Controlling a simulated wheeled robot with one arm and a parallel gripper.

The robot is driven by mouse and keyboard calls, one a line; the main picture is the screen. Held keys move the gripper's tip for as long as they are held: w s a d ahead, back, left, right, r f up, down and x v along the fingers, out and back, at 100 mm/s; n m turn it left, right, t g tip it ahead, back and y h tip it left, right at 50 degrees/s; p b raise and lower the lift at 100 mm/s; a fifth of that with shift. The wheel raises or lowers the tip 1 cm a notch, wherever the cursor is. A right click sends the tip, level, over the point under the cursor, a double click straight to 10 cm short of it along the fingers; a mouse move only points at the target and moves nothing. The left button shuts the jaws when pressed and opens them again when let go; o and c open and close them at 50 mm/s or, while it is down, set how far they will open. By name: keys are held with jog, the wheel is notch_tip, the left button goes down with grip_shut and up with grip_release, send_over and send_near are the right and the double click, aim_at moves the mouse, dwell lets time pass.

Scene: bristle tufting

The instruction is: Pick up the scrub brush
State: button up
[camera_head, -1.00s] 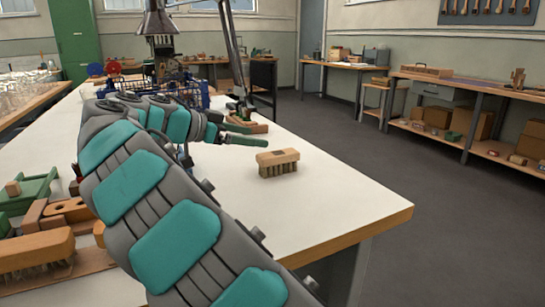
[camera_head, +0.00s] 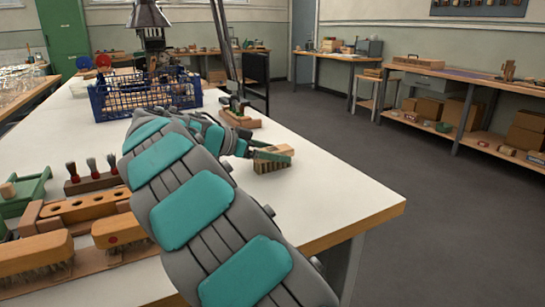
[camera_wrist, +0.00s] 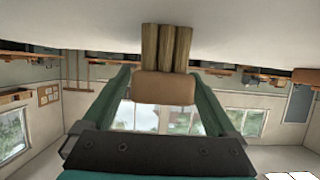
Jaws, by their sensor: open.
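The scrub brush (camera_head: 271,164) stands bristles down on the white table (camera_head: 335,205), near its right edge. It has a light wooden block and tan bristles. My gripper (camera_head: 273,153) is at the brush, and its green fingers partly hide the block in the head view. In the wrist view the picture is upside down, and the brush (camera_wrist: 164,88) is centred between the two green fingers of my open gripper (camera_wrist: 160,76). One finger is on each side of the block. I cannot tell whether either finger touches it.
A blue crate (camera_head: 112,100) stands farther back on the table. At the left are other brushes (camera_head: 36,252), a wooden block with holes (camera_head: 84,207), a rack of dark-tufted red pieces (camera_head: 92,180) and a green tray (camera_head: 22,193). The table right of the brush is clear.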

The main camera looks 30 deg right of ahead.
grip_shut()
dwell(0.8)
